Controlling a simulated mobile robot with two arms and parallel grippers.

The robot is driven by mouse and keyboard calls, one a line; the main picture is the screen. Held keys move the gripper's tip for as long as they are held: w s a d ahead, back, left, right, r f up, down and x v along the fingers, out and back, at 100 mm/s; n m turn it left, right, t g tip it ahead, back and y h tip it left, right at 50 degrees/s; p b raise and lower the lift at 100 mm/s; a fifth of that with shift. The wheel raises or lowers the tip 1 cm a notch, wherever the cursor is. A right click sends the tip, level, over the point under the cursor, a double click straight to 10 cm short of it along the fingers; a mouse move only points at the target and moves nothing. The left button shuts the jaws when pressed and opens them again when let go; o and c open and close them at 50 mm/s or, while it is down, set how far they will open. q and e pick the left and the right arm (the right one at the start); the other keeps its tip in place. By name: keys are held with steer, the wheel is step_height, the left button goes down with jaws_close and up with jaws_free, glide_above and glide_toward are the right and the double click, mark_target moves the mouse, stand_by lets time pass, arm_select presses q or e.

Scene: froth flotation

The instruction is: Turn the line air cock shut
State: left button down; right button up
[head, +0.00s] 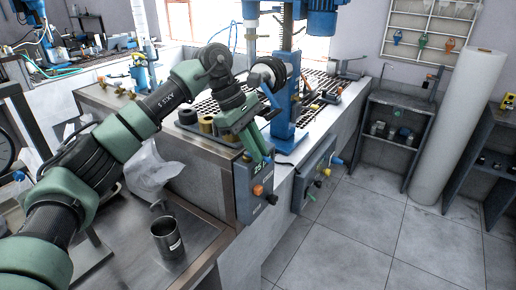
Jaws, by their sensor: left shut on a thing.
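My left gripper (261,154) reaches in from the left over the bench edge, its fingers at the upper part of a grey-blue control box (242,184). It is shut on a small part there, apparently the line air cock; the fingers mostly hide it, so its handle angle cannot be told. The box carries a "25" label, an orange knob (258,189) and a dark knob (272,199) below. My right gripper is not in view.
A second panel (318,172) with small handles hangs to the right. A blue machine column (284,115) stands behind the gripper. A metal beaker (167,236) is on the steel bench at front left. The tiled floor (370,235) at right is clear.

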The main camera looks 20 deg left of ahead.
arm_select(q)
steer(key=shift+r, duration=0.15)
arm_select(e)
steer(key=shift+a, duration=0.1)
arm_select(q)
steer(key=c, duration=1.5)
jaws_free()
steer(key=shift+o, duration=0.2)
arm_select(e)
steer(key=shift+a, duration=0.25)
